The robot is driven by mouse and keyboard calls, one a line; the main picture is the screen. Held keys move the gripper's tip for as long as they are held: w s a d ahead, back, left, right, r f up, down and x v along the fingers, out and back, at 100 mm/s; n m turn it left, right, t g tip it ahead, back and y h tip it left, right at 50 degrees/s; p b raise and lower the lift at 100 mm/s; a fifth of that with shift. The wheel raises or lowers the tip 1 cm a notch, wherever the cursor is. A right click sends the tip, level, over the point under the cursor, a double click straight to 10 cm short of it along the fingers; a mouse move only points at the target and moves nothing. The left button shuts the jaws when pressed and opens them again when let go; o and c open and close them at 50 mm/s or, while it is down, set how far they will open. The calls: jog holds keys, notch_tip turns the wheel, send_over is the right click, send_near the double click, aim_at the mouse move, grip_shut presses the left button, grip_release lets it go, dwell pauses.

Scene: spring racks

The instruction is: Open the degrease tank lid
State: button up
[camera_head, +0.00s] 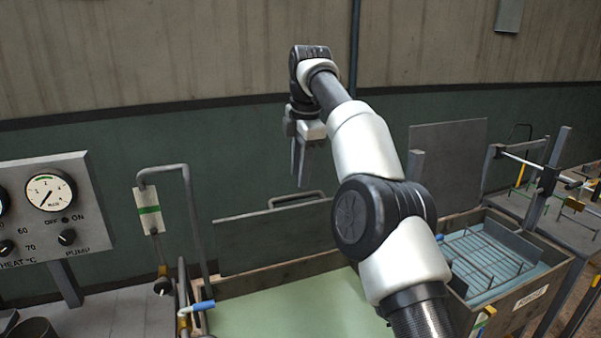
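A tank (250,279) with pale green liquid stands at the bottom centre; its front is out of view and I see no name on it. A dark grey lid (265,237) with a bar handle (296,199) along its upper edge stands raised at the tank's back edge, leaving the liquid uncovered. My gripper (299,184) points down, in the picture just above the lid's handle, with no clear sign of touching it. Its fingers overlap from this side, so their opening is hidden. I see nothing held.
A control panel (42,213) with a gauge and knobs stands at the left. A bent pipe (187,205) rises beside the tank. At the right is a tank (548,282) with bluish liquid and a wire rack, its grey panel (448,160) upright behind. My arm hides part of the middle.

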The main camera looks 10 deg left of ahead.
jog(key=c, duration=0.4)
jog(key=shift+w+d, duration=0.15)
jog(key=shift+w, duration=0.15)
grip_shut()
jog(key=d+f+m+t+b, duration=0.2)
jog(key=d+m+t+b, duration=0.3)
jog(key=d+m, duration=0.7)
jog(key=m+t+y+b, duration=0.6)
jog(key=t+y+b, duration=0.6)
jog(key=t, duration=0.1)
send_near(324, 203)
jog(key=p+x, duration=0.3)
jog(key=x, duration=0.3)
jog(key=shift+w+a, duration=0.1)
jog(key=shift+w, duration=0.1)
